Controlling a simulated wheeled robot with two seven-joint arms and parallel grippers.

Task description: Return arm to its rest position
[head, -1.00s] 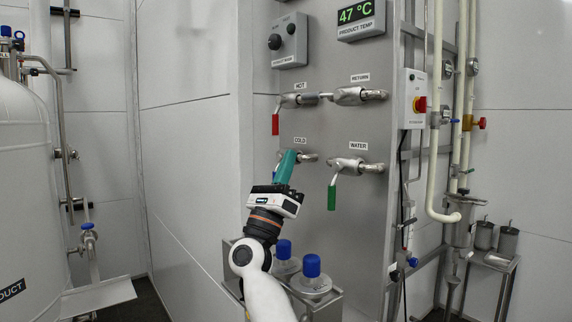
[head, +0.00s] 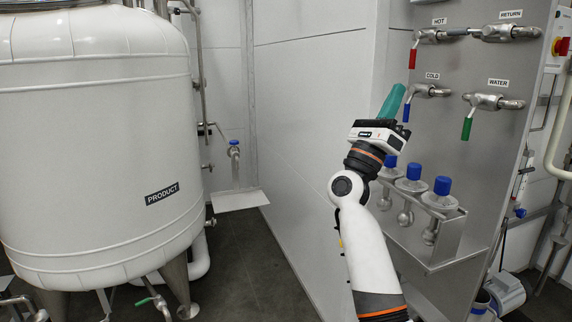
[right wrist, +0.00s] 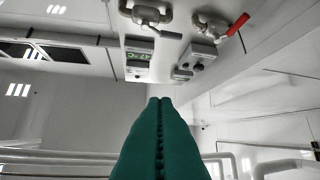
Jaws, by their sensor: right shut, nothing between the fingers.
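My right arm (head: 368,250) reaches up from the lower middle of the head view. Its right gripper (head: 393,100) has teal fingers that point upward. The fingers are shut with nothing between them; they also show pressed together in the right wrist view (right wrist: 160,135). The blue handle hangs down. My left gripper is not in view.
The grey valve panel (head: 450,135) stands at the right, with a red HOT handle (head: 413,58) and a green WATER handle (head: 467,128). A large white PRODUCT tank (head: 95,130) fills the left. Dark floor (head: 255,260) is open between.

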